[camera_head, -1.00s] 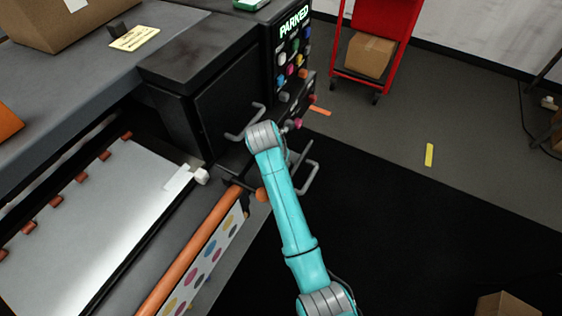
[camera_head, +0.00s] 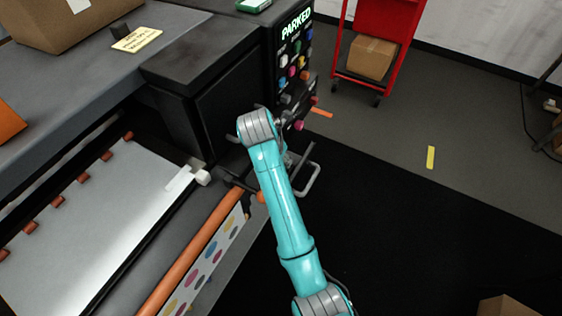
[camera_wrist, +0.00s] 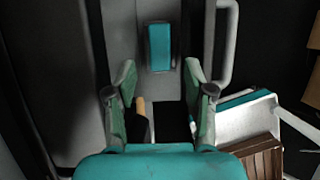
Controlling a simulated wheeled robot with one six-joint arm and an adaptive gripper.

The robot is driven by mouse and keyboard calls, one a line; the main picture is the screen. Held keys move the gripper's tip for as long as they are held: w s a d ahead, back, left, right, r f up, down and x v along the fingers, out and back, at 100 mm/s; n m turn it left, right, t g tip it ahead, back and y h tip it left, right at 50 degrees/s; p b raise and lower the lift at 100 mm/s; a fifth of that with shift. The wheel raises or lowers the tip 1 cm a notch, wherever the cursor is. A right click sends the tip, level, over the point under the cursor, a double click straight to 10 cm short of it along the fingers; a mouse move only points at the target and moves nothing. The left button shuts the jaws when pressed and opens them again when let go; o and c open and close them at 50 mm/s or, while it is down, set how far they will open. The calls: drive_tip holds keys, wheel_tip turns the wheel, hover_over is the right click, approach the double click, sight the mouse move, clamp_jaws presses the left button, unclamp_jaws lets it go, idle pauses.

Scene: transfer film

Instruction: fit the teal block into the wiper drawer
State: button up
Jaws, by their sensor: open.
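In the wrist view, a teal block (camera_wrist: 159,45) sits upright in the picture within a grey surround on a grey panel. I cannot tell how deep it sits. My gripper (camera_wrist: 161,80) is open, its two green fingers apart below the block, with no contact visible. The block and gripper are hidden behind my arm in the head view. A grey bar handle (camera_wrist: 232,45) runs along the panel's right side; a grey handle also shows beside my arm in the head view (camera_head: 313,178). I cannot tell for sure which part is the wiper drawer.
The printer's dark end housing (camera_head: 205,60) and control panel with coloured buttons (camera_head: 292,65) stand close beyond my arm. An orange roller (camera_head: 195,250) lies to its left. A red cart with a cardboard box (camera_head: 371,57) stands behind. The floor to the right is largely clear.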

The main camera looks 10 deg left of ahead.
drive_tip(key=v, duration=0.5)
idle(0.5)
